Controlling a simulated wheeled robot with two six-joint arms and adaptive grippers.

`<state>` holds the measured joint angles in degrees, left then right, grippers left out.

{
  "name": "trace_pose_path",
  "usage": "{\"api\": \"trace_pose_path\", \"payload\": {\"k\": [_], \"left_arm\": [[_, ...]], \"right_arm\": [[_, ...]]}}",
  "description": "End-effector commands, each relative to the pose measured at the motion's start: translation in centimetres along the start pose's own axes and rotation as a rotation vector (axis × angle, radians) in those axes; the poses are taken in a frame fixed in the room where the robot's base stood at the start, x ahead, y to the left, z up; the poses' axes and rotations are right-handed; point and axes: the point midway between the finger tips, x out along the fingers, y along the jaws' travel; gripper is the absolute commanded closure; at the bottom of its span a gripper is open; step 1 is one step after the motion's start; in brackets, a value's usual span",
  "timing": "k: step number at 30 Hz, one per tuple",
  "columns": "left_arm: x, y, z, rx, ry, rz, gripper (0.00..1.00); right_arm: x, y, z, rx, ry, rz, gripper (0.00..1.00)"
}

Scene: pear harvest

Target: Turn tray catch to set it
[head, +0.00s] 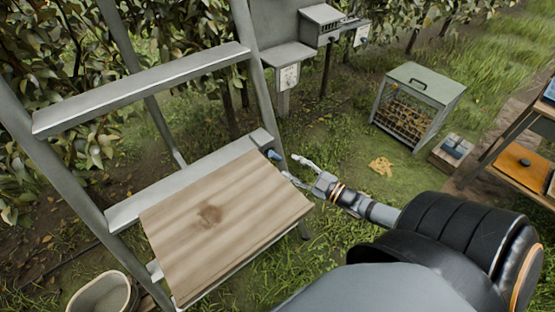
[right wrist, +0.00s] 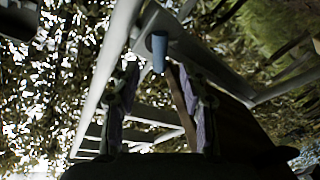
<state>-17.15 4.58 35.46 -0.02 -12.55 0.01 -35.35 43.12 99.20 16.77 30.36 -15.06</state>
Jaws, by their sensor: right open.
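The tray catch (head: 273,155) is a small blue knob on the grey ladder frame, at the far right corner of the wooden tray (head: 235,215). My right gripper (head: 289,166) is open just right of the catch. In the right wrist view the blue catch (right wrist: 159,52) shows as a cylinder ahead of the spread fingers of the right gripper (right wrist: 157,78), in line with the gap between them. The fingers look apart from the catch. My left gripper is not in view.
The grey ladder (head: 140,90) stands left, with a bucket (head: 103,295) below it. A grey box on a post (head: 320,20) stands behind. A mesh crate (head: 415,105) and a wooden table (head: 520,158) are right. Grass between is mostly clear.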

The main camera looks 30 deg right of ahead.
Motion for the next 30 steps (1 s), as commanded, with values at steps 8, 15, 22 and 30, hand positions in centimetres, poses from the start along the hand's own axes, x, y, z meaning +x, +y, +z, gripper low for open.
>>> {"api": "trace_pose_path", "payload": {"k": [8, 15, 22, 30], "left_arm": [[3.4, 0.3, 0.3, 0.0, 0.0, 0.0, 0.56], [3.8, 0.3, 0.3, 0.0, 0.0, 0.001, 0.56], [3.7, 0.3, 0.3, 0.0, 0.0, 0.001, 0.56], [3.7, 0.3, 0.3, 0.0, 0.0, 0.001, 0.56]], "right_arm": [[5.2, -0.3, 0.4, -0.001, 0.002, 0.002, 0.56], [6.5, 0.0, 0.0, -0.001, 0.0, 0.001, 0.56], [6.4, 0.0, 0.0, 0.0, -0.001, 0.001, 0.64], [6.4, 0.0, 0.0, 0.0, -0.001, 0.001, 1.0]]}}
